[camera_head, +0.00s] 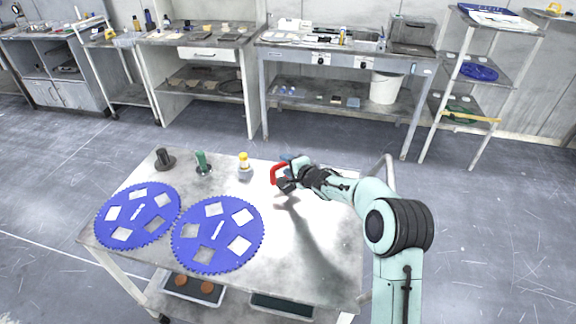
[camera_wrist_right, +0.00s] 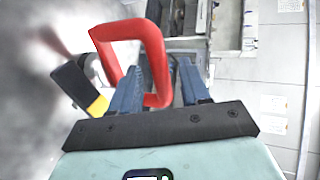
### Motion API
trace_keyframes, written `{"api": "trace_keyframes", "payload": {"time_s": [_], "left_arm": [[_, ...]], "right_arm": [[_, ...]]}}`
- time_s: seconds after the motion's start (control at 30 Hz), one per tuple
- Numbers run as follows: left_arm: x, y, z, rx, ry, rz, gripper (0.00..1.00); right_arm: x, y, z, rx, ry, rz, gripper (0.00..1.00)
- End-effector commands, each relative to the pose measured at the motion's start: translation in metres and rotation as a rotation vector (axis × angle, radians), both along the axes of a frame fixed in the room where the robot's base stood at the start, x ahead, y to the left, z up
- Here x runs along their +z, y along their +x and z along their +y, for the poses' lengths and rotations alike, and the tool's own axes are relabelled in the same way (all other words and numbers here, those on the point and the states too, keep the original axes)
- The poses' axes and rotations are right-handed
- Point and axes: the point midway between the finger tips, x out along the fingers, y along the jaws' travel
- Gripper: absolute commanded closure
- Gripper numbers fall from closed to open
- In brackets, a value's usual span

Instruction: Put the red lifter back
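The red lifter (camera_head: 277,172) is a red, loop-shaped handle at the far right part of the metal table. My right gripper (camera_head: 287,180) is at it, and its dark shadow falls on the table nearer to me. My left gripper is not in view.
Two blue toothed discs (camera_head: 138,214) (camera_head: 184,246) with square openings lie on the table's left and front. A black piece (camera_head: 164,159), a green-handled tool (camera_head: 203,163) and a yellow-topped item (camera_head: 244,166) stand along the back edge. The table's right part is bare.

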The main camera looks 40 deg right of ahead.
Motion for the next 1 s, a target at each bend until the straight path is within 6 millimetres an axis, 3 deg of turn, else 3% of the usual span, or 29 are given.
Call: {"api": "trace_keyframes", "payload": {"time_s": [0.23,0.7,1.0], "left_arm": [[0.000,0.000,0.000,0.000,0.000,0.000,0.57],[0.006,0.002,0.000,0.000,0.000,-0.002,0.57],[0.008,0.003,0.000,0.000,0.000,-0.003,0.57]], "right_arm": [[0.006,-0.008,0.000,-0.001,0.000,0.000,0.54],[0.041,-0.093,0.010,-0.002,-0.002,-0.001,0.54],[0.046,-0.112,0.012,0.000,0.000,0.000,0.54]]}}
